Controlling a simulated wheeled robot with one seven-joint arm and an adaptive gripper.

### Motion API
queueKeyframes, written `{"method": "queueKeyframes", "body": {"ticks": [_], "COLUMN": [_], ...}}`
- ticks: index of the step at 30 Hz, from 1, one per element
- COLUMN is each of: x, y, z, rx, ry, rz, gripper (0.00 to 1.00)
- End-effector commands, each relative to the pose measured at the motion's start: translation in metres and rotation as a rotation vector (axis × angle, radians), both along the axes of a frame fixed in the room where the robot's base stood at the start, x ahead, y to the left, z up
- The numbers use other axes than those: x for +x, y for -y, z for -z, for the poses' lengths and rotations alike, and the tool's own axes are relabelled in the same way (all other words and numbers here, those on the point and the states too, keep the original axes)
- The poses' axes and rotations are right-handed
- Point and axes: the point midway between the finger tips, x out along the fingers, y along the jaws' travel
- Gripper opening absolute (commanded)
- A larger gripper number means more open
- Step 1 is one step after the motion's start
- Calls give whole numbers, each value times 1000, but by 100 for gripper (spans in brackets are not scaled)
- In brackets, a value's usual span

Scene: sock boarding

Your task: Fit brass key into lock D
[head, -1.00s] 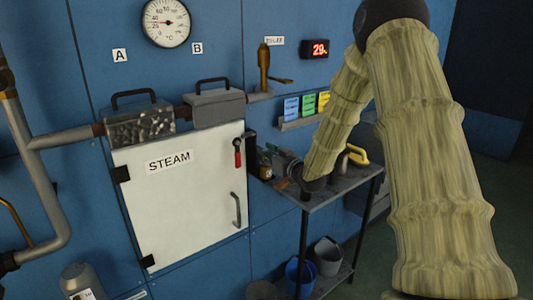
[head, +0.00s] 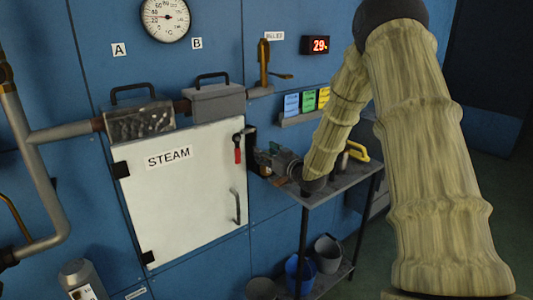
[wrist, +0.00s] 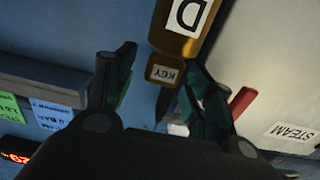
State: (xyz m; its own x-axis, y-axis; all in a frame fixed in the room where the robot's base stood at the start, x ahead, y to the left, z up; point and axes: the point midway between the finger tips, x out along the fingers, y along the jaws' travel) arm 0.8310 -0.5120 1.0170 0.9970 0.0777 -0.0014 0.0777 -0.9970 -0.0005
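In the wrist view, a brass body with a white "D" label (wrist: 184,18) enters from the top edge. A smaller brass piece labelled "KEY" (wrist: 167,72) sits directly below it, seemingly touching. I cannot tell whether the key is inserted. My gripper (wrist: 155,65) is open, its dark fingers on both sides of the KEY piece. The right finger is close to it; a clear gap shows at the left finger. In the head view, my gripper (head: 262,158) is small and dark beside the white door's right edge, and the key and lock cannot be made out.
The white STEAM door (head: 185,200) has a red lever (head: 238,150) close to my gripper. The lever also shows in the wrist view (wrist: 242,102). A grey bench (head: 330,192) with a yellow-handled item (head: 357,153) stands under my arm. Buckets (head: 327,253) stand below.

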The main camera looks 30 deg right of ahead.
Motion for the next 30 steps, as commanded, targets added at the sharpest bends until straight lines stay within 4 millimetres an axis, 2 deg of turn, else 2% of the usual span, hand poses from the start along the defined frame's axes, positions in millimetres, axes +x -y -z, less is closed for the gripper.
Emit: {"method": "queueKeyframes", "body": {"ticks": [11,14,24,30], "x": [-7,-19,-80,-107], "y": [1,2,7,9], "z": [0,1,0,0], "rx": [0,1,2,1], "ry": [-1,-3,-1,-1], "rz": [1,2,1,0], "gripper": [54,54,54,54]}}
